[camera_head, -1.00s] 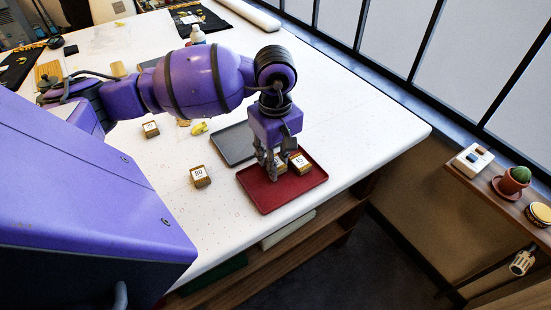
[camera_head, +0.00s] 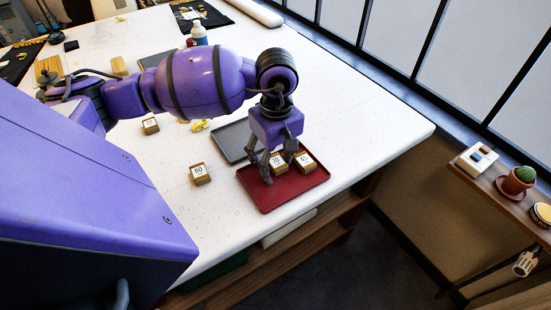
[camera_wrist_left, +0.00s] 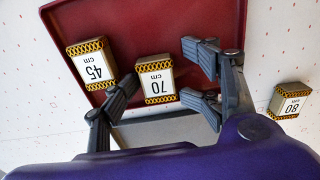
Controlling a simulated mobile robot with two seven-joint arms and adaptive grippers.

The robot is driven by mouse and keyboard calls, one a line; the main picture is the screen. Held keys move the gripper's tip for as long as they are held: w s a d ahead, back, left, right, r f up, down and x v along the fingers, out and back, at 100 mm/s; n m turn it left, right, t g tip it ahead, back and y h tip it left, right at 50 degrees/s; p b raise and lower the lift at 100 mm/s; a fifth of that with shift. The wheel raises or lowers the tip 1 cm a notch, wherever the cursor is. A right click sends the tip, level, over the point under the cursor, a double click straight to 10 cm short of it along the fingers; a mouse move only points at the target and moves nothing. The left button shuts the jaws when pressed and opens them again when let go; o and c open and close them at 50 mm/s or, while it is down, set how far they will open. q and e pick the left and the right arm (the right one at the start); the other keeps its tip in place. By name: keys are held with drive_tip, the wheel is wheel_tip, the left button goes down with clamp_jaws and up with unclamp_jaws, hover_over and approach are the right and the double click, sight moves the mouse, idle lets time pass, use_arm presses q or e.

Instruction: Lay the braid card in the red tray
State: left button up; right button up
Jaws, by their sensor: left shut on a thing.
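The 70 cm braid card (camera_head: 277,162) is at the red tray (camera_head: 268,200), beside the 45 cm card (camera_head: 304,161), with a gap between them. In the left wrist view the 70 cm card (camera_wrist_left: 156,80) has a white label and black-and-yellow patterned ends. My left gripper (camera_head: 279,168) is over the tray, its fingers on either side of that card; one finger is close against its left side in the wrist view. Whether the card rests fully on the tray floor is hard to tell. My right gripper is not in view.
An 80 cm card (camera_head: 199,174) stands on the white table left of the tray, another card (camera_head: 150,126) farther back. A grey tray (camera_head: 232,140) adjoins the red one, with a yellow item (camera_head: 199,126) beside it. The table's front edge is near the red tray.

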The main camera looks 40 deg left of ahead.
sight(277, 162)
use_arm(q)
drive_tip(key=shift+d+f, duration=0.15)
wheel_tip(277, 162, up, 14)
drive_tip(key=shift+f, duration=0.25)
idle(0.3)
